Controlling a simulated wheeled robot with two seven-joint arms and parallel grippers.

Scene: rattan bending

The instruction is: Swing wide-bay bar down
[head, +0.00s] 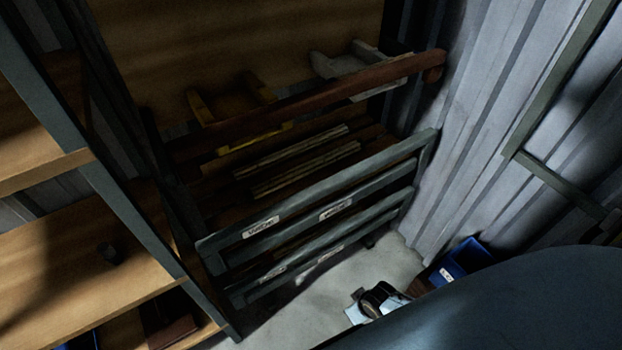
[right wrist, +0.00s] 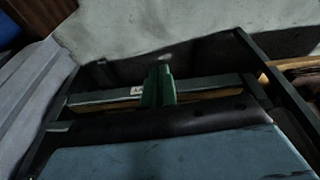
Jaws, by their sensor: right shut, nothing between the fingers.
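A rack bay in the middle of the head view has a reddish-brown bar (head: 330,95) across its upper part, sloping up to the right. Below it, grey-green rails (head: 375,184) with small white labels cross the front. I cannot read the labels, so I cannot tell which bar is the wide-bay one. My right gripper (right wrist: 157,86) shows in the right wrist view as green fingers, shut with nothing between them. They are in front of a labelled rail (right wrist: 112,95); contact cannot be told. My left gripper is not in view.
Yellow (head: 205,105) and grey (head: 340,65) brackets and bundled sticks (head: 305,168) lie in the bay. Wooden shelves (head: 80,260) stand left, a corrugated wall (head: 480,110) right. A blue bin (head: 462,258) sits by the wall. Some floor (head: 300,313) is clear.

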